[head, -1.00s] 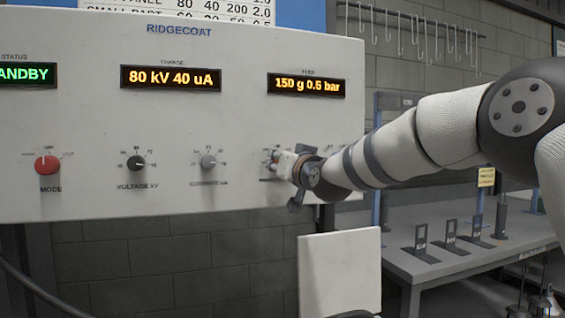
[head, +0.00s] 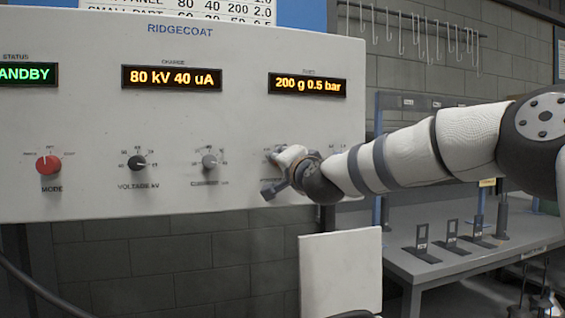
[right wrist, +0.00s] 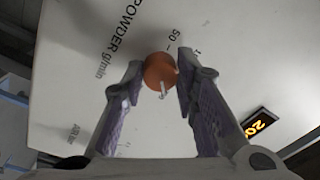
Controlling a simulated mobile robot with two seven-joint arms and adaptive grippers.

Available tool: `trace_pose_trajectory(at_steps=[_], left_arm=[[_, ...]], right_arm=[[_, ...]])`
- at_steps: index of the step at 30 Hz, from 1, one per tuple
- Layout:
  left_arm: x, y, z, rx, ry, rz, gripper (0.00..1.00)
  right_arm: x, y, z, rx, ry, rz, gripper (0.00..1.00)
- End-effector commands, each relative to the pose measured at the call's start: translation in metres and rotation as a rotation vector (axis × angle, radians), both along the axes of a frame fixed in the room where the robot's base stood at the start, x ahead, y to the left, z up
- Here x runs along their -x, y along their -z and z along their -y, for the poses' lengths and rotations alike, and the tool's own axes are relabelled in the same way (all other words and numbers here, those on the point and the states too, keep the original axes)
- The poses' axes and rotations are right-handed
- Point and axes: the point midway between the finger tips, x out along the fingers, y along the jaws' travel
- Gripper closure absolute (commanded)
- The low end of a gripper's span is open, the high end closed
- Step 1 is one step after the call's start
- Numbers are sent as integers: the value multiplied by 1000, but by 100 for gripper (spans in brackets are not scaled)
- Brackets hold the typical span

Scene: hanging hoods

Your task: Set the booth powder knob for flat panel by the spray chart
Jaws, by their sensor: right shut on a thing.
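The orange powder knob (right wrist: 158,68) sits on the panel beside the "POWDER g/min" label in the right wrist view. My right gripper (right wrist: 163,88) has its two fingers on either side of it and is shut on it. In the head view the gripper (head: 278,158) covers the knob at the panel's right side. The feed display (head: 307,85) reads 200 g 0.5 bar. The spray chart (head: 180,8) is cut off at the top; a row with 80, 40, 200, 2.0 shows. My left gripper is not in view.
The white control panel (head: 100,105) also carries a red mode knob (head: 48,165), a black voltage knob (head: 137,162) and a grey current knob (head: 209,161). The charge display (head: 171,77) reads 80 kV 40 uA. A grey bench (head: 440,265) stands at right.

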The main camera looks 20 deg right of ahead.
Motion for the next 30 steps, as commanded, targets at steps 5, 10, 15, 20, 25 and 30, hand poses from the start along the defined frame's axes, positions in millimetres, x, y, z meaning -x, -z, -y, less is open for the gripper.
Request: trace_pose_trajectory(at_steps=[5, 10, 15, 20, 25, 30], left_arm=[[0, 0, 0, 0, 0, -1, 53], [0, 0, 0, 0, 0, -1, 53], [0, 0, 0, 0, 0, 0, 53], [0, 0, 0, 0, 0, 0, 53], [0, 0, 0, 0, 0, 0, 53], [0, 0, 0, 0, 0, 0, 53]], right_arm=[[0, 0, 0, -46, 0, -2, 100], [0, 0, -1, -62, -2, -1, 100], [0, -1, -1, -65, -2, -1, 100], [0, -1, -1, -64, -2, -1, 100], [0, -1, -1, -64, -2, -1, 53], [0, -1, -1, -64, -1, -2, 53]])
